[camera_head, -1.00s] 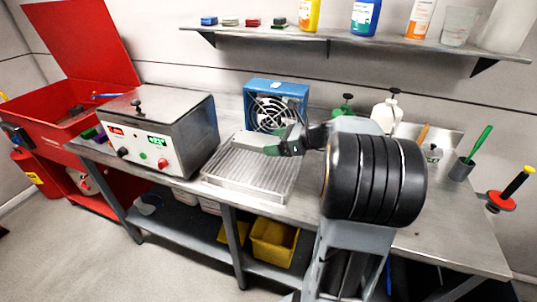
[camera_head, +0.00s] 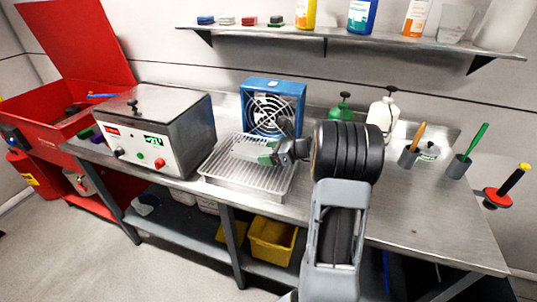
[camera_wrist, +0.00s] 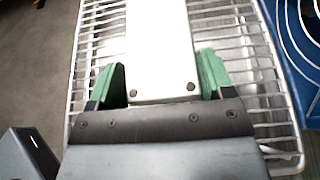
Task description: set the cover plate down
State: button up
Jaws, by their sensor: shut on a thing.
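The cover plate (camera_wrist: 160,45) is a pale flat plate with two dark holes at its near end. In the wrist view it lies between the two green fingertips of my gripper (camera_wrist: 161,82), which is shut on it. In the head view my gripper (camera_head: 268,153) is over the wire drying rack on its tray (camera_head: 228,179), and the plate (camera_head: 246,150) points left from the fingers. The rack wires show on both sides of the plate in the wrist view (camera_wrist: 230,30). I cannot tell whether the plate touches the wires.
A blue fan (camera_head: 273,105) stands right behind the rack. A steel box with a control panel (camera_head: 158,130) stands to its left. Green and white bottles (camera_head: 383,112) and tool cups (camera_head: 459,167) are at the right. The bench front right (camera_head: 430,230) is clear.

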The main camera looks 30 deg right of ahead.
jog(key=shift+f, duration=0.1)
jog(key=shift+f, duration=0.1)
jog(key=o, duration=1.4)
jog(key=shift+f, duration=0.1)
jog(key=shift+r, duration=0.2)
jog(key=v, duration=1.1)
jog(key=s+a+n+g, duration=0.1)
jog(key=a+n+g, duration=0.1)
jog(key=a+n, duration=0.1)
jog(key=s+a+n+g+h, duration=0.1)
jog(key=s+a+n+g, duration=0.1)
jog(key=a, duration=0.4)
jog(key=s+a+n+g, duration=0.1)
jog(key=a+n+g, duration=0.1)
jog(key=a+n, duration=0.2)
jog(key=shift+s+a+f+h, duration=0.15)
jog(key=shift+a+h, duration=0.15)
jog(key=shift+a, duration=0.1)
jog(key=s+a+f+n+h, duration=0.2)
jog(key=s+a+n+h, duration=0.5)
jog(key=n, duration=1.1)
jog(key=s+a, duration=0.1)
jog(key=s, duration=0.3)
jog(key=shift+a+n+g+h, duration=0.3)
jog(key=shift+a+g, duration=0.1)
